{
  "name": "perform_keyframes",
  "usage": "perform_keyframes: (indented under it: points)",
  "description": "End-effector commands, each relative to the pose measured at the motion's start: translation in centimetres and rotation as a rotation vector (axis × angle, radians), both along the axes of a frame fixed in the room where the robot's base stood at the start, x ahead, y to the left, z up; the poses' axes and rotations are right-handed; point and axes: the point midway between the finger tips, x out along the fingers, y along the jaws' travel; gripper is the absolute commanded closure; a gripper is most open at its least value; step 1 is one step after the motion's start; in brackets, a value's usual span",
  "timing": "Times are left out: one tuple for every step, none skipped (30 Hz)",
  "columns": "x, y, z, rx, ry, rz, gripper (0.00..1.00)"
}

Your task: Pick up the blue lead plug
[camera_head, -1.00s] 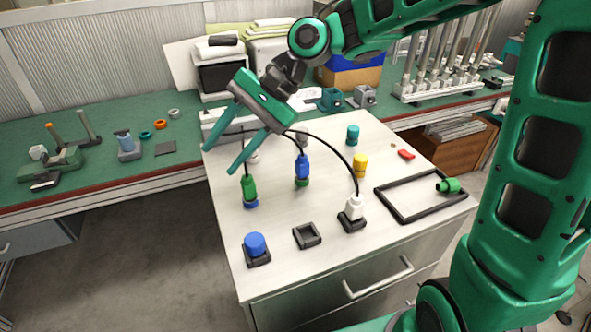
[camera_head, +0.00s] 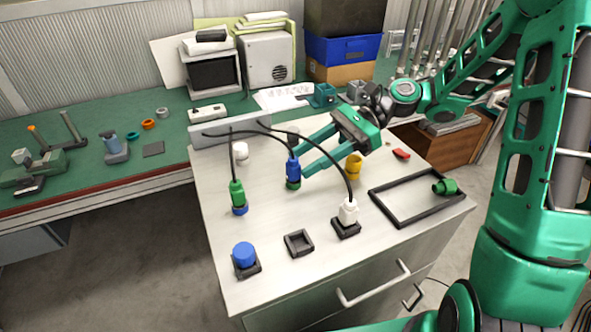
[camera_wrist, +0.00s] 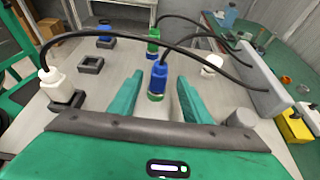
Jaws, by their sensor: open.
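The blue lead plug (camera_head: 292,167) stands upright on a green piece (camera_head: 293,184) on the white cabinet top, with a black cable from its top. The fingers (camera_wrist: 158,92) lie to either side in the wrist view. I cannot tell whether either touches the plug.
A green plug (camera_head: 237,193) stands on a blue piece to the left. A white plug (camera_head: 348,212) stands in a black holder at front right, its cable arching over. A yellow piece (camera_head: 354,166) is near my gripper. An empty black holder (camera_head: 299,243) lies in front.

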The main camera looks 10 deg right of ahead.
Motion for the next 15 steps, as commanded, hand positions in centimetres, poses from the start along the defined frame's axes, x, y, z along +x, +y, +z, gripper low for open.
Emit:
perform_keyframes:
  points:
    - [-0.3, 0.8, -0.3, -0.001, 0.002, 0.002, 0.56]
    - [-0.4, 1.2, -0.4, -0.001, 0.002, 0.003, 0.56]
    - [-0.5, 1.6, -0.6, 0.0, 0.001, 0.003, 0.56]
    - [-0.5, 1.9, -0.7, 0.0, 0.0, 0.002, 0.56]
    - [-0.6, 2.1, -0.9, -0.001, 0.0, 0.002, 0.56]
    - [-0.7, 2.4, -1.0, -0.001, 0.0, 0.003, 0.56]
    - [-0.7, 2.5, -1.0, -0.001, 0.0, 0.003, 0.56]
    - [-0.8, 2.6, -1.1, -0.001, 0.0, 0.003, 0.56]
    - [-0.8, 2.8, -1.2, -0.001, 0.0, 0.003, 0.56]
    - [-0.9, 3.0, -1.2, -0.001, 0.0, 0.003, 0.56]
    - [-1.0, 3.2, -1.4, 0.0, 0.001, 0.004, 0.56]
    - [-1.1, 3.6, -1.6, 0.0, 0.001, 0.004, 0.56]
    - [-1.3, 4.0, -1.8, -0.001, 0.0, 0.006, 0.56]
    - [-1.4, 4.3, -2.0, -0.001, 0.0, 0.006, 0.56]
    - [-1.6, 4.9, -2.3, 0.0, 0.0, 0.005, 0.56]
